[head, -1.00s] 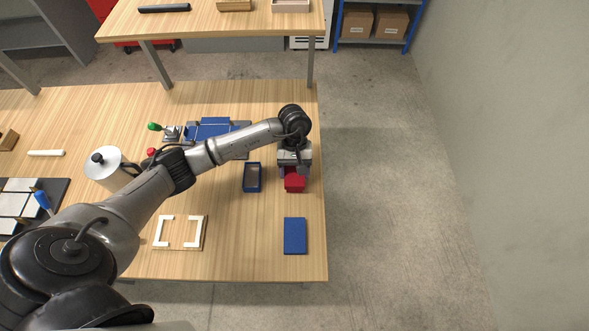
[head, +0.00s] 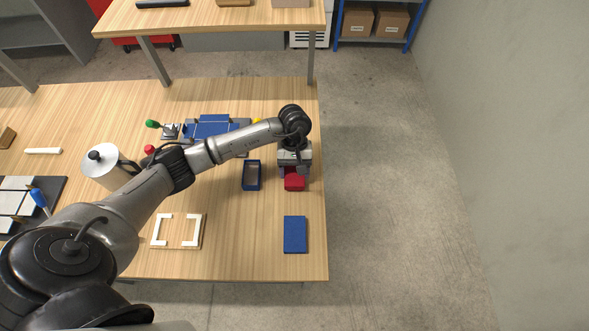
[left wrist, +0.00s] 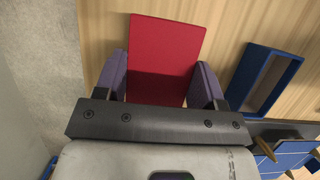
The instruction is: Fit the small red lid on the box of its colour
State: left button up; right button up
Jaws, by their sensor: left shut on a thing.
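My left gripper (head: 294,167) is at the right part of the table, shut on the small red lid (left wrist: 165,55). In the left wrist view the lid is a plain red rectangle between the two fingers (left wrist: 163,85). In the head view red (head: 294,183) shows just below the gripper, near the table's right edge. The gripper hides part of it, and I cannot tell there how much is lid and how much is a red box underneath. My right gripper is not in view.
An open blue box (head: 252,176) stands left of the gripper, and a flat blue panel (head: 295,235) lies in front. A board with white corner pieces (head: 178,231) lies front left. A blue fixture (head: 213,127) is behind the arm. A metal pot (head: 105,168) stands left.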

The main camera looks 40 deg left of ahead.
pick_arm(q)
jog(key=shift+f, duration=0.15)
dwell(0.6)
jog(key=o, duration=1)
jog(key=shift+c, duration=0.2)
jog(key=v, duration=1.4)
jog(key=shift+b, duration=0.35)
jog(key=shift+s+d, duration=0.1)
jog(key=shift+d, duration=0.05)
